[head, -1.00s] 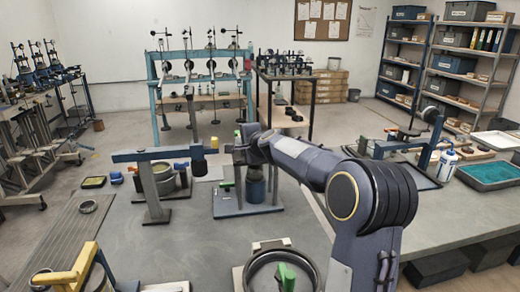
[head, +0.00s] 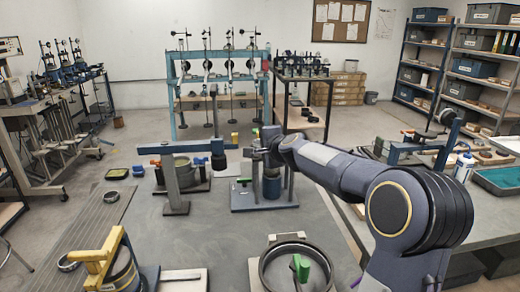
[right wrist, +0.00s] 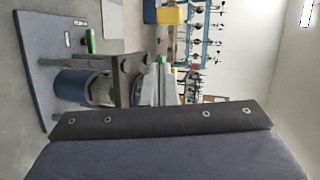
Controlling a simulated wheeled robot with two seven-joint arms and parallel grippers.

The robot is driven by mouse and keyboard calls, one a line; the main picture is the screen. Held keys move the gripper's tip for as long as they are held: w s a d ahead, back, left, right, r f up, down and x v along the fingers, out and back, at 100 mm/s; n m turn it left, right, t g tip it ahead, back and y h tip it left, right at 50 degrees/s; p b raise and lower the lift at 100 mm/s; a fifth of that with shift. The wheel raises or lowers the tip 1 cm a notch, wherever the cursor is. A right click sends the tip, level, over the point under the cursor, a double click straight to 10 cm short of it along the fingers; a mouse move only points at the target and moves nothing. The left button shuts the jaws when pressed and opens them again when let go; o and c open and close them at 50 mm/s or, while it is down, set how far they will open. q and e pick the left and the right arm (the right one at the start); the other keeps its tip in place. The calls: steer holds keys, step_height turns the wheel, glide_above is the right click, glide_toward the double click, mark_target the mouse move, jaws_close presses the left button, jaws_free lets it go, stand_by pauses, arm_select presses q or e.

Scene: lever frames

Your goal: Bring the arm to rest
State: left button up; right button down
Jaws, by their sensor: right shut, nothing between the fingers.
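My right arm reaches in from the lower right of the head view. Its gripper (head: 257,150) is shut and empty, small and partly hidden by the wrist, in front of a lever frame with a blue cylinder (head: 271,186) on a blue-grey base (head: 250,203). I cannot tell whether the gripper touches that frame. In the right wrist view the same base (right wrist: 38,65) and cylinder (right wrist: 82,87) lie to the left. My left gripper is not in view.
A lever frame with a blue beam (head: 165,149) stands left of the gripper. A yellow lever frame (head: 100,262) and a round dark pan (head: 270,275) with a green part stand in front. A blue rack (head: 178,95) stands behind. Grey bench surface is free between them.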

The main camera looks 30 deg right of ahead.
steer(key=s+a+f+n+g+y+p, duration=0.1)
steer(key=s+a+n+y, duration=0.15)
steer(key=s+a, duration=0.4)
steer(key=s+a+f+n+g+y+p, duration=0.15)
steer(key=s+a+n, duration=0.25)
steer(key=s, duration=0.5)
steer(key=s+a+n+g+y, duration=0.1)
steer(key=s+a+n+y, duration=0.1)
steer(key=s+a+n, duration=0.45)
steer(key=s+a+f+n+g, duration=0.1)
steer(key=s+f+n+g, duration=0.1)
steer(key=s+f, duration=0.3)
steer(key=s+a+f+n+g, duration=0.2)
steer(key=s+f, duration=0.4)
steer(key=s, duration=0.6)
steer(key=shift+s+n+g+h, duration=0.3)
steer(key=shift+s+g, duration=0.05)
steer(key=shift+g, duration=0.4)
steer(key=shift+a, duration=0.1)
